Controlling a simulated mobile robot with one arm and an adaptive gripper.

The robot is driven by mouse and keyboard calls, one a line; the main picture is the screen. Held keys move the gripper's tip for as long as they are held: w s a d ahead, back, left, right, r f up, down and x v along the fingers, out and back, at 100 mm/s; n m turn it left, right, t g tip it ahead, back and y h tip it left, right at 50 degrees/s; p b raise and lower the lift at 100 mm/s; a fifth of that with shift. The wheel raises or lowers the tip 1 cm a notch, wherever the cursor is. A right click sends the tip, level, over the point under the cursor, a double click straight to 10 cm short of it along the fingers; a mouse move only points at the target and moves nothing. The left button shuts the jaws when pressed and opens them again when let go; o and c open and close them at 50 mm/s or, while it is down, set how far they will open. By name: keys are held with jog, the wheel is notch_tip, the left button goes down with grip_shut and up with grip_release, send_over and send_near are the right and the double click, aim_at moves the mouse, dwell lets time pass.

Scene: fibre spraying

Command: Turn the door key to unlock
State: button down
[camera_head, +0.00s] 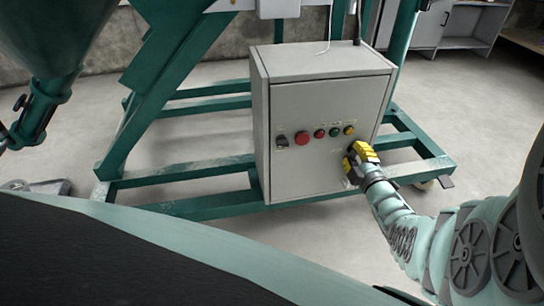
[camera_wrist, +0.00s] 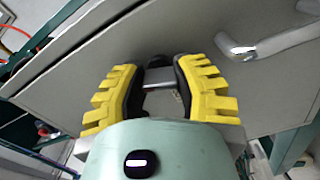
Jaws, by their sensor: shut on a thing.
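The grey cabinet door (camera_head: 315,165) is closed flush on the control box. My gripper (camera_head: 362,155), with yellow ribbed fingers, is at the right edge of this door, below the row of buttons. In the wrist view my gripper (camera_wrist: 160,78) has its two fingers on either side of a small grey metal piece, the door key (camera_wrist: 162,76), at the door face. The fingers hide most of the key and its lock, so its turn angle cannot be told. In the head view the key is hidden by my gripper.
A silver door handle (camera_wrist: 270,44) juts out to the right of the fingers in the wrist view. A red button (camera_head: 302,138) and other controls sit on the door. Green frame beams (camera_head: 215,204) run around the box's base.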

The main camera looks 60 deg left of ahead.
jog(key=m, duration=0.3)
jog(key=shift+r, duration=0.1)
jog(key=shift+m, duration=0.7)
jog(key=shift+s, duration=0.1)
jog(key=shift+m, duration=2.8)
jog(key=shift+b, duration=0.3)
jog(key=shift+m, duration=0.3)
